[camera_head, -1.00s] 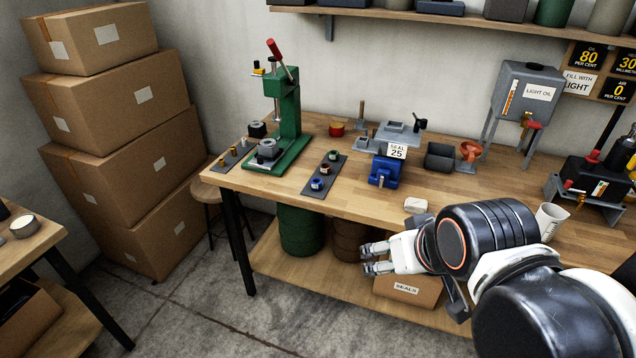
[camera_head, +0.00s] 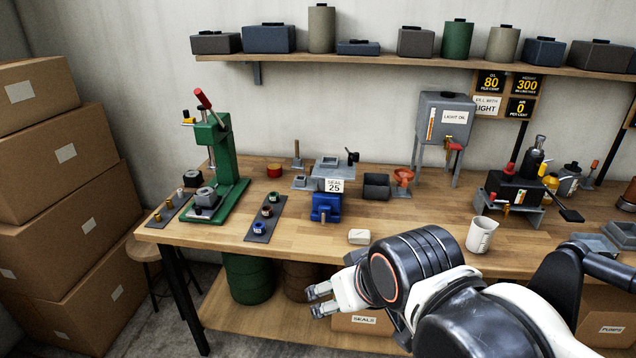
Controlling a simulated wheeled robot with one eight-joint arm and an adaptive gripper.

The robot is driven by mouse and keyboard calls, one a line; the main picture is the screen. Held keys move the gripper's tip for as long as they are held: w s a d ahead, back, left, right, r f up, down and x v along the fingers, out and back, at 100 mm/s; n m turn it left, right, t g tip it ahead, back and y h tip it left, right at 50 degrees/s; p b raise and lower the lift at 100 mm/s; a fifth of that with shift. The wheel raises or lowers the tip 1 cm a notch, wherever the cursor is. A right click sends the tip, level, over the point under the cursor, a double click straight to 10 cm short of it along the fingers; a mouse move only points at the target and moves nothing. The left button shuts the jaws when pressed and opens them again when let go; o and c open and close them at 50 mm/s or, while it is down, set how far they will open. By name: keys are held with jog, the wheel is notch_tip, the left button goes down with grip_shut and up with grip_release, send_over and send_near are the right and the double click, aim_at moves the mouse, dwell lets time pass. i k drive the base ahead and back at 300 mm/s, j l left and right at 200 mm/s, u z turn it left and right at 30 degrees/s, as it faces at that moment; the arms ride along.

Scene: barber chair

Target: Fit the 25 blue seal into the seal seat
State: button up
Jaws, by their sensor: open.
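A dark strip (camera_head: 264,220) on the workbench holds three small ring-like seals in a row. The blue seal (camera_head: 258,228) is at the front end, a reddish one (camera_head: 267,212) is in the middle and a green one (camera_head: 273,197) is at the back; their numbers are too small to read. A grey block (camera_head: 330,167) with a "SEAL 25" card (camera_head: 335,186) sits on a blue vise (camera_head: 325,207). I cannot make out the seal seat itself. My gripper (camera_head: 318,300) is open and empty, in front of and below the bench edge, apart from the seals.
A green press (camera_head: 222,160) stands left of the seals. A white block (camera_head: 359,237) and a measuring cup (camera_head: 481,235) stand near the bench front. A dark bin (camera_head: 376,187) and light oil tank (camera_head: 444,120) are farther right. Boxes (camera_head: 60,200) are stacked at left.

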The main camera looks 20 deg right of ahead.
aim_at(329, 174)
jog(key=i+l+u, duration=0.45)
jog(key=i+l, duration=0.15)
jog(key=i+l+u, duration=0.4)
jog(key=i+l, duration=0.3)
jog(key=l, duration=0.2)
